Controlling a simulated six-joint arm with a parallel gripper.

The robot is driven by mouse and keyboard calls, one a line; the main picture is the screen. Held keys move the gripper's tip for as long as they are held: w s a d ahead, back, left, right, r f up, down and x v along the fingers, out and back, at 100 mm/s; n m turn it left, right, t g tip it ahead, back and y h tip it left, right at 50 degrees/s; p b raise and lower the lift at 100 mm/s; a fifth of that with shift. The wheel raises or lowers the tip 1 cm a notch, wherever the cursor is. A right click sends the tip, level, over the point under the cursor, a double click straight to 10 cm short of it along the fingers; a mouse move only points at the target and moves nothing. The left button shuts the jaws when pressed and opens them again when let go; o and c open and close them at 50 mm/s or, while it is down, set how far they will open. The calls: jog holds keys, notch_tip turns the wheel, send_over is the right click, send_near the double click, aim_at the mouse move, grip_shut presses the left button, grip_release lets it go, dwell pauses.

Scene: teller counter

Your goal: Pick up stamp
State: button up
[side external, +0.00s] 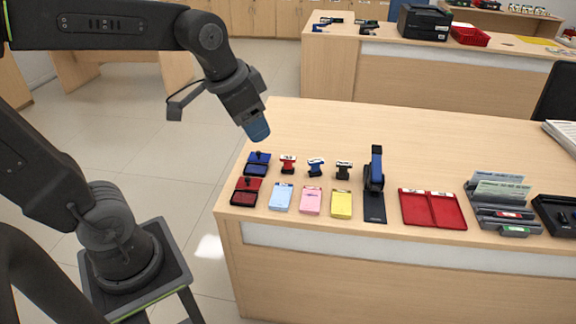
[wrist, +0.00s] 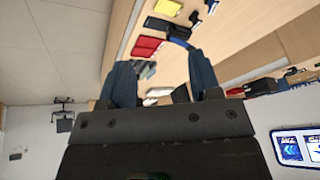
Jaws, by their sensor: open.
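Three small stamps stand in a row on the counter in the side view: a red one (side external: 288,164), a blue one (side external: 316,167) and a black one (side external: 343,170). My gripper (side external: 258,131) is in the air above the counter's back left, up and left of the stamps and touching nothing. In the wrist view my gripper (wrist: 162,72) has its two blue fingers spread apart with nothing between them. Small dark items at the top of the wrist view may be stamps, but are too small to tell.
A blue ink pad (side external: 257,164) and a red one (side external: 247,191) lie left of the stamps. Blue, pink and yellow pads (side external: 311,201) lie in front. A tall blue-and-black device (side external: 376,170), red tray (side external: 432,209) and card holder (side external: 500,205) stand right. The counter behind is clear.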

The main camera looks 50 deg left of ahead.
jog(key=w+a+f+m+g, duration=0.2)
jog(key=w+a, duration=0.3)
jog(key=w, duration=0.5)
jog(key=m+g, duration=0.3)
jog(key=m, duration=0.2)
send_over(288, 157)
jog(key=d, duration=0.1)
notch_tip(288, 157, down, 19)
jog(key=f, duration=0.8)
jog(key=shift+s+f, duration=0.1)
jog(key=shift+s, duration=0.1)
jog(key=shift+w+a+f, duration=0.1)
jog(key=shift+a+f, duration=0.1)
jog(key=shift+f, duration=1.4)
jog(key=shift+a+f, duration=0.2)
jog(key=shift+f, duration=1.35)
jog(key=shift+c, duration=0.3)
jog(key=c, duration=1)
jog(key=shift+o, duration=0.2)
